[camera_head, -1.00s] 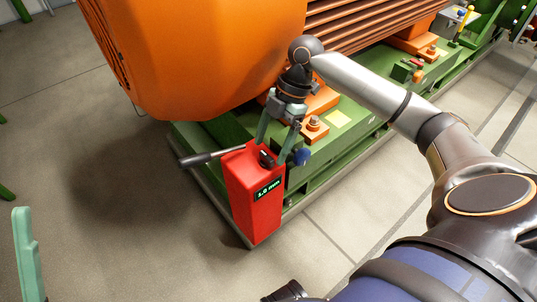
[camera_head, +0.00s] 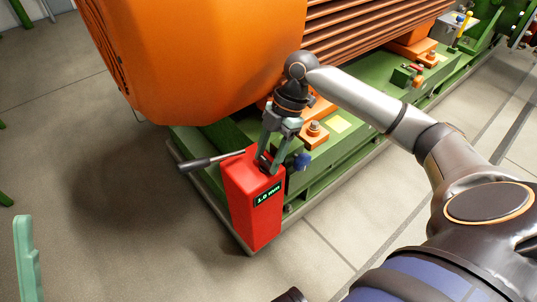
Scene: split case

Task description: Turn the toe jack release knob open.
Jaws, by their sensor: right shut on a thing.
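The red toe jack (camera_head: 248,207) stands upright on the floor at the corner of the green base frame. Its display (camera_head: 268,195) shows a small green reading in mm, and a dark lever (camera_head: 205,162) sticks out to the left. My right gripper (camera_head: 268,165) points down at the jack's top and is shut on the dark release knob there, which the fingers mostly hide. A pale green finger of my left gripper (camera_head: 28,262) shows at the lower left edge, far from the jack; its other finger is out of view.
A large orange motor (camera_head: 190,60) overhangs behind the jack. The green base frame (camera_head: 340,165) carries orange feet and bolts. A blue knob (camera_head: 302,161) sits close to the right of my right gripper. The floor to the left is clear.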

